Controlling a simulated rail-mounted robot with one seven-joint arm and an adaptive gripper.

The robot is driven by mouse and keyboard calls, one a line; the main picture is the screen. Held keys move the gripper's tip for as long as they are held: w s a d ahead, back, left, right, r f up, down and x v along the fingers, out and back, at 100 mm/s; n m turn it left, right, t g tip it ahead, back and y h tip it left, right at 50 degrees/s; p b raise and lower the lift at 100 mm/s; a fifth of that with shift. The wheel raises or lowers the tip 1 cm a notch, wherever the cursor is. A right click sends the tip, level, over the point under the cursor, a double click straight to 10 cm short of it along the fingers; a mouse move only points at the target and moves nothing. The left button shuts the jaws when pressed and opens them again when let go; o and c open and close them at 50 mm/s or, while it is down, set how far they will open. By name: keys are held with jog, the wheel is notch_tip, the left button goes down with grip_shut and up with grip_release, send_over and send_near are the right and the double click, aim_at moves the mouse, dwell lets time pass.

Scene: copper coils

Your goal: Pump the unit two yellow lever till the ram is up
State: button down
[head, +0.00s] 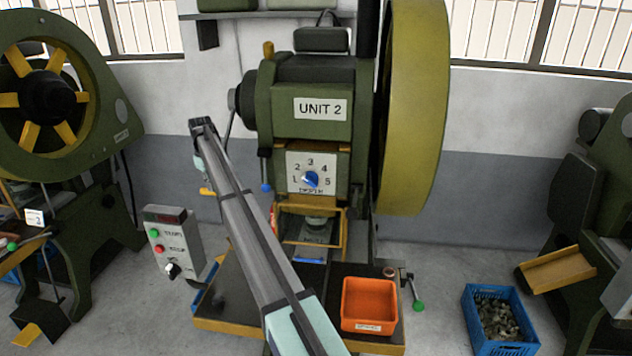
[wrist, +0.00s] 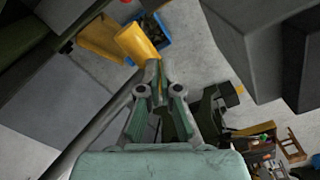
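Unit 2 is a green press (head: 312,128) with a large flywheel. Its lever (head: 230,112) slopes down and left from the press's left side, partly hidden behind my arm. A yellow grip (head: 207,191) shows at its low end. In the wrist view, a grey rod (wrist: 98,128) runs up to my fingertips, and the yellow grip (wrist: 137,43) sticks out beyond them. My gripper (wrist: 157,72) appears shut on the inner end of this grip; the contact is small and partly hidden. The ram area (head: 318,222) sits inside the yellow guard; its exact height is hard to tell.
A control box (head: 172,242) stands left of the press table. An orange bin (head: 368,304) and a green-knobbed handle (head: 417,303) are at the table's right. A blue crate (head: 500,320) is on the floor. Other presses stand at both sides.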

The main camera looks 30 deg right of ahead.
jog(key=shift+f, duration=0.4)
jog(key=shift+w+d+f+b, duration=0.15)
jog(key=shift+w+d+f, duration=0.2)
jog(key=shift+f, duration=0.2)
jog(key=shift+w+d+f+b, duration=0.2)
jog(key=shift+w+f, duration=0.1)
jog(key=shift+f, duration=0.25)
jog(key=s+a+r+p, duration=0.2)
jog(key=r+p, duration=0.1)
jog(key=r, duration=0.4)
jog(key=s+a+r+p, duration=0.2)
jog(key=s+r+p, duration=0.1)
jog(key=r, duration=0.4)
jog(key=shift+s+a+r, duration=0.15)
jog(key=shift+s+a, duration=0.05)
jog(key=shift+a, duration=0.15)
jog(key=shift+s+d+f, duration=0.1)
jog(key=shift+f, duration=0.65)
